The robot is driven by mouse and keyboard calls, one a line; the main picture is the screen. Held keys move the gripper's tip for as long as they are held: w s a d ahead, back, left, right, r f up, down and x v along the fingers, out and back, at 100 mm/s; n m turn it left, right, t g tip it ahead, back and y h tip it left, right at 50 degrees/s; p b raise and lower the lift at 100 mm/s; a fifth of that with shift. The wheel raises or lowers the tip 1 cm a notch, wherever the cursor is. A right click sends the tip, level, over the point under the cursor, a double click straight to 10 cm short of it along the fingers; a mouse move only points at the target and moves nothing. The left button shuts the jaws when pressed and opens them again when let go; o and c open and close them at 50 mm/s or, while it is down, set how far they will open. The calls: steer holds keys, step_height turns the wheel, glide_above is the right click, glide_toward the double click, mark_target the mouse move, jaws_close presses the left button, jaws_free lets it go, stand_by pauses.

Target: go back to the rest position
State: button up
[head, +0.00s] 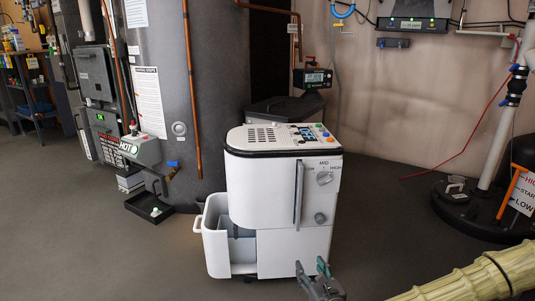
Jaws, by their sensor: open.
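My gripper (316,274) is at the bottom of the head view, in front of the white heater unit. Its two fingers are apart and nothing shows between them. The white heater unit (275,205) stands upright on the floor, with a vertical handle (298,193), a knob (324,178) marked MID and HIGH, and a control panel on top (305,134). I cannot tell if the gripper touches the unit's lower front.
A white bin (216,250) stands at the unit's left. A large grey tank (190,85) with copper pipes is behind. A sump pit lid (470,210) with a white pipe and an orange lever (511,192) is at the right. Floor at the left (80,240) is clear.

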steer(key=s+a+f+n+g+y+p, duration=0.1)
steer(key=s+a+f+n+g+p, duration=0.4)
steer(key=s+n, duration=0.45)
steer(key=s+a+f+n+g+y+p, duration=0.1)
steer(key=s+a+f+n+g+p, duration=0.25)
steer(key=s+f+n, duration=0.6)
steer(key=s+d+r+n+g+h+p, duration=0.2)
steer(key=s+d+n+g+p, duration=0.2)
steer(key=s+d+n, duration=0.4)
steer(key=s+d+r+n+g+h+p, duration=0.2)
steer(key=s+d+n+g+h+p, duration=0.15)
steer(key=s+d+n, duration=0.5)
step_height(320, 180, up, 37)
steer(key=s+a+m+p, duration=0.1)
steer(key=m+p, duration=0.1)
steer(key=p, duration=3.6)
steer(key=shift+s+a+r+y, duration=0.15)
steer(key=shift+s+a+y, duration=0.1)
steer(key=shift+a+y, duration=0.15)
steer(key=shift+c, duration=1.2)
steer(key=shift+a, duration=0.1)
steer(key=shift+c, duration=0.3)
